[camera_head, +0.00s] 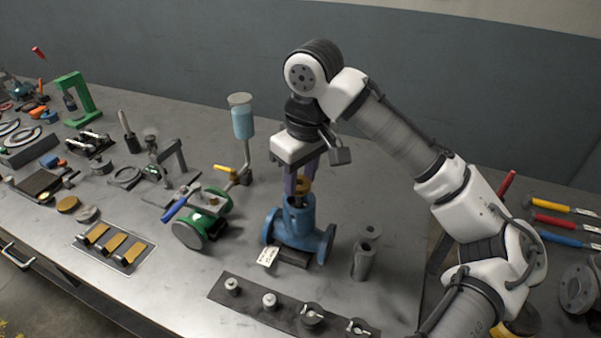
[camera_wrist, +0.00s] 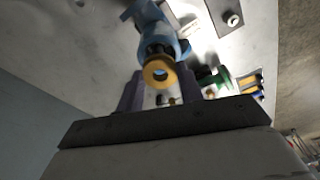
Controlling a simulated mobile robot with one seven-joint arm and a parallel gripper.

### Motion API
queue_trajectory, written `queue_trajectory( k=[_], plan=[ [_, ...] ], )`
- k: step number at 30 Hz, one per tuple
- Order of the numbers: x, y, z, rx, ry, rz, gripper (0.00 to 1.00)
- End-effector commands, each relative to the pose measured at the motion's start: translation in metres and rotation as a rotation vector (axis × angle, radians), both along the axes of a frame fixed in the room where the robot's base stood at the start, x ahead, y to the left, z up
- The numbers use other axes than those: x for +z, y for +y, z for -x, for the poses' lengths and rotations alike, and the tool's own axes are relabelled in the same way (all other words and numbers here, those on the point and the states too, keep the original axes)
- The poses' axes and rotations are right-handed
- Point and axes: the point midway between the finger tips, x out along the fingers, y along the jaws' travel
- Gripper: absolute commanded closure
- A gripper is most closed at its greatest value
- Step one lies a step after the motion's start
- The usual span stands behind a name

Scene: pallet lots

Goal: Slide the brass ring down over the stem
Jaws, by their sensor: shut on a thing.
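The brass ring (camera_head: 304,184) is between the purple fingers of my gripper (camera_head: 298,188), which is shut on it. The blue valve body (camera_head: 293,229) stands on the bench directly below. Its dark stem (camera_wrist: 156,48) shows just beyond the ring in the wrist view. The ring is close to the stem's end; whether the stem is inside the hole I cannot tell. In the head view the fingers partly hide the ring and stem.
A green pump-like unit (camera_head: 205,222) with a blue handle and an oiler with a light-blue cup (camera_head: 242,121) stand to the left. Grey cylinders (camera_head: 362,262) stand close on the right. A dark strip with several small parts (camera_head: 250,301) lies in front.

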Motion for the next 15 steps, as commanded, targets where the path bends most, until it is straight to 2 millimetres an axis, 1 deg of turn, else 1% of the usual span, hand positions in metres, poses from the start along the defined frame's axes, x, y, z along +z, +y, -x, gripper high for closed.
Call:
queue_trajectory(
  k=[15],
  plan=[
    [-0.013, 0.000, 0.000, 0.000, 0.000, 0.000, 0.87]
  ],
)
